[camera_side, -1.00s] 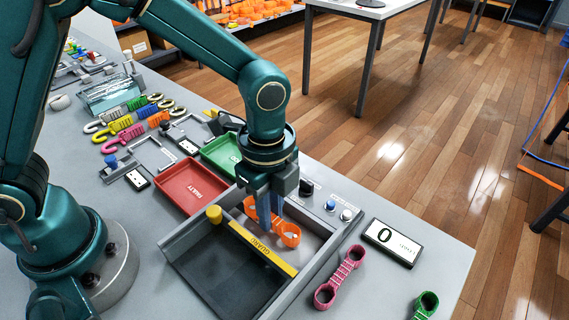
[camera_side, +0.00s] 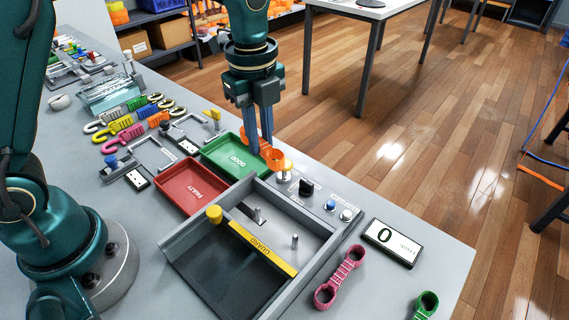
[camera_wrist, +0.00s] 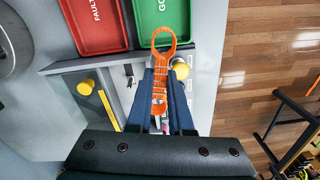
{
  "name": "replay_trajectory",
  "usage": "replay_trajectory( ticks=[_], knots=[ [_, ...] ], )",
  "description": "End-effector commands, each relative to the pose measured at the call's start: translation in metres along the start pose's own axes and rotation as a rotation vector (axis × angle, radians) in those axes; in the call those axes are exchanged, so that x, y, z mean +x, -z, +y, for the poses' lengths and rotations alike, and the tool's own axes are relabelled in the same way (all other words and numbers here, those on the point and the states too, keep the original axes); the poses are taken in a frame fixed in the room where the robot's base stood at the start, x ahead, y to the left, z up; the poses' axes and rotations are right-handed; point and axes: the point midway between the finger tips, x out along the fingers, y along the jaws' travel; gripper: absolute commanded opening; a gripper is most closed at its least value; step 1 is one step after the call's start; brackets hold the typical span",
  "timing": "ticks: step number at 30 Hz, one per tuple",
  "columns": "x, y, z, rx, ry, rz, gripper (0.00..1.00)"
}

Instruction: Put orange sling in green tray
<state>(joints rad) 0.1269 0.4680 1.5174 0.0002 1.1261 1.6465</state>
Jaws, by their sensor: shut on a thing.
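My gripper (camera_side: 261,138) is shut on the orange sling (camera_side: 272,157) and holds it above the bench, close to the near right side of the green tray (camera_side: 228,165). In the wrist view the orange sling (camera_wrist: 160,70) hangs between my fingers, with one loop reaching out past the fingertips toward the green tray (camera_wrist: 163,12). The green tray is marked GOOD, and its floor looks empty. The sling's far end is partly hidden by my fingers.
A red tray (camera_side: 190,187) marked FAULTY lies left of the green one. The test box with a yellow guard bar (camera_side: 262,250) and upright pins stands nearer. Knobs (camera_side: 306,187) and a yellow-topped post (camera_side: 284,168) stand close by. A pink sling (camera_side: 339,278) lies at right.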

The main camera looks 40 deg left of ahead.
Motion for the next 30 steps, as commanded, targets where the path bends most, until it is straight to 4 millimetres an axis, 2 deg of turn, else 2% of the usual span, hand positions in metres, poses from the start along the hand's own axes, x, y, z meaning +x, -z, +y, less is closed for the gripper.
replay_trajectory(
  ticks=[1, 3, 6, 9, 17, 30],
  knots=[
    [0.004, -0.021, -0.003, -0.03, -0.004, -0.001, 0.0],
    [0.009, -0.044, -0.004, -0.064, -0.01, -0.002, 0.0],
    [0.014, -0.068, -0.002, -0.122, -0.017, -0.003, 0.0],
    [0.017, -0.084, 0.001, -0.172, -0.025, -0.002, 0.0],
    [0.026, -0.093, 0.004, -0.204, -0.032, 0.0, 0.0],
    [0.064, -0.092, 0.005, -0.203, -0.033, 0.0, 0.0]
  ],
)
